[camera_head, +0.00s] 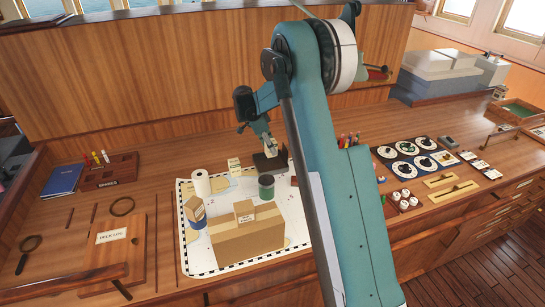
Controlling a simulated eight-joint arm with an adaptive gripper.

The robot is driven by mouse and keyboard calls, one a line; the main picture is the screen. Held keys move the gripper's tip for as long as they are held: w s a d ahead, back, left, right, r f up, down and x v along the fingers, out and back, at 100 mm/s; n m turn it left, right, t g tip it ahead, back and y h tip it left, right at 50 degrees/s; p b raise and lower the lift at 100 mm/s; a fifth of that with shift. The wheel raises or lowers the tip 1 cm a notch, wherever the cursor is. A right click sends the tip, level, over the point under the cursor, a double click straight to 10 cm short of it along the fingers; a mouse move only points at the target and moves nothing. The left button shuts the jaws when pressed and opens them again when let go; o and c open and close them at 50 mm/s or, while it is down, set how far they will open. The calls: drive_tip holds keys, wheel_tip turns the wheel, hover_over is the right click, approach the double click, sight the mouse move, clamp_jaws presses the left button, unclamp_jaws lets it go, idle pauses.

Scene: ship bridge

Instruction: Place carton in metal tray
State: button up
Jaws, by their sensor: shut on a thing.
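My gripper (268,145) is at the far side of the chart, low over a small dark tray (259,164). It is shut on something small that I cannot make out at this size. A small pale carton (234,165) stands just left of the tray. Another small carton (195,208) sits at the chart's left, on or behind a blue-and-white round thing. A small brown carton (244,208) is at a large cardboard box (245,242) near the front. I cannot tell whether the gripper's load touches the tray.
The white chart (190,258) also bears a paper roll (202,184) and a dark green can (266,187). A wooden board (112,255) and a magnifier (30,242) lie left. Dials (410,155) and white knobs (404,197) are right. My arm hides part of the desk.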

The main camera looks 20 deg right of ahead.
sight(266, 148)
drive_tip(key=shift+f, duration=1.3)
drive_tip(key=shift+f, duration=1.85)
drive_tip(key=shift+f, duration=0.2)
drive_tip(key=o, duration=0.9)
drive_tip(key=shift+r, duration=0.25)
drive_tip(key=v, duration=1.2)
